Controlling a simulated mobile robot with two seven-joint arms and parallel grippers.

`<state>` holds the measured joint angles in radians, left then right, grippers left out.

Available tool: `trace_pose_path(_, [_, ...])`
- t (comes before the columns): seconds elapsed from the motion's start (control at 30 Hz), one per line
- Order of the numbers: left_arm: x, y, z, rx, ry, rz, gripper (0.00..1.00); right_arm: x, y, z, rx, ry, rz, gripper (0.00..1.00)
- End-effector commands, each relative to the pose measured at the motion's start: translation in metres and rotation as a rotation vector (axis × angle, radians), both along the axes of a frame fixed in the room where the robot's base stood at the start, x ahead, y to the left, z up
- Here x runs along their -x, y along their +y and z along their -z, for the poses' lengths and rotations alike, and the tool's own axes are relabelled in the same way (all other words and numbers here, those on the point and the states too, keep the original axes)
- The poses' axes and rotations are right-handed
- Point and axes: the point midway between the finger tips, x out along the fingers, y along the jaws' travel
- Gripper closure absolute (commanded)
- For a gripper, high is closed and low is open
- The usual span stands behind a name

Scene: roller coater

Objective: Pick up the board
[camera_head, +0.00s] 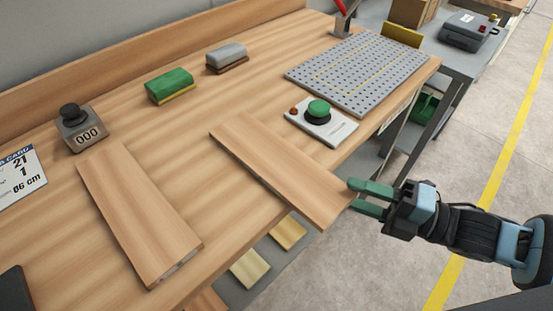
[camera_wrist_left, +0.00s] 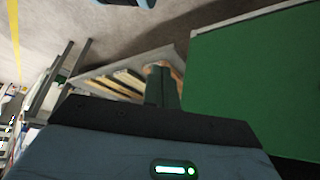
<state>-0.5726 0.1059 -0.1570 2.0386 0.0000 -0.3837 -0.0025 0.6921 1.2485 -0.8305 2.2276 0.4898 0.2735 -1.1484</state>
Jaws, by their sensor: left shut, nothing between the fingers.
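Two plain wooden boards lie on the workbench in the head view. One board (camera_head: 278,172) runs diagonally across the middle, its near right end reaching past the bench's front edge. The other board (camera_head: 138,215) lies at the left. My right gripper (camera_head: 352,194) is at the near right end of the middle board, with a gap between its green fingers. Its fingertips are at the board's corner; whether they touch it I cannot tell. My left gripper (camera_wrist_left: 162,84) shows in the left wrist view, its fingers together and empty. It is out of the head view.
A green-button box (camera_head: 318,112) and a grey perforated plate (camera_head: 358,74) are at the right of the bench. A counter (camera_head: 80,128), green block (camera_head: 170,86) and grey block (camera_head: 226,57) stand behind the boards. A green panel (camera_wrist_left: 255,85) is beside my left gripper.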

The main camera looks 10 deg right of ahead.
Motion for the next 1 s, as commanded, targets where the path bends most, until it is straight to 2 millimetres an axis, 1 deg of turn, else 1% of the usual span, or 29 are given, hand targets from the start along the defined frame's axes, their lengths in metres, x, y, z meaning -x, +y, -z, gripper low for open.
trace_pose_path(0.13, [-0.001, 0.000, -0.002, -0.001, -0.002, 0.000, 1.00, -0.003, 0.009, -0.001, -0.003, -0.002, -0.001, 0.60])
trace_pose_path(0.3, [-0.003, 0.000, -0.006, -0.002, -0.007, 0.000, 1.00, -0.010, 0.031, -0.001, -0.005, -0.003, -0.002, 0.60])
trace_pose_path(0.43, [-0.003, 0.001, -0.007, -0.002, -0.010, 0.001, 1.00, -0.018, 0.042, -0.001, -0.003, -0.002, 0.000, 0.60])
trace_pose_path(0.57, [-0.003, 0.001, -0.007, -0.002, -0.009, 0.001, 1.00, -0.020, 0.048, 0.001, -0.001, -0.001, -0.001, 0.60])
trace_pose_path(0.77, [-0.002, 0.001, -0.006, -0.002, -0.006, 0.001, 1.00, -0.021, 0.048, 0.001, 0.000, 0.000, 0.000, 0.60])
trace_pose_path(0.8, [-0.002, 0.001, -0.006, -0.002, -0.006, 0.001, 1.00, -0.021, 0.048, 0.001, 0.000, 0.000, 0.000, 0.61])
trace_pose_path(0.87, [-0.001, 0.001, -0.006, -0.003, -0.005, 0.001, 1.00, -0.021, 0.048, 0.001, 0.000, 0.000, 0.000, 0.69])
trace_pose_path(1.0, [0.000, 0.001, -0.006, -0.003, -0.004, 0.001, 1.00, -0.021, 0.048, 0.001, 0.000, 0.000, 0.000, 0.88])
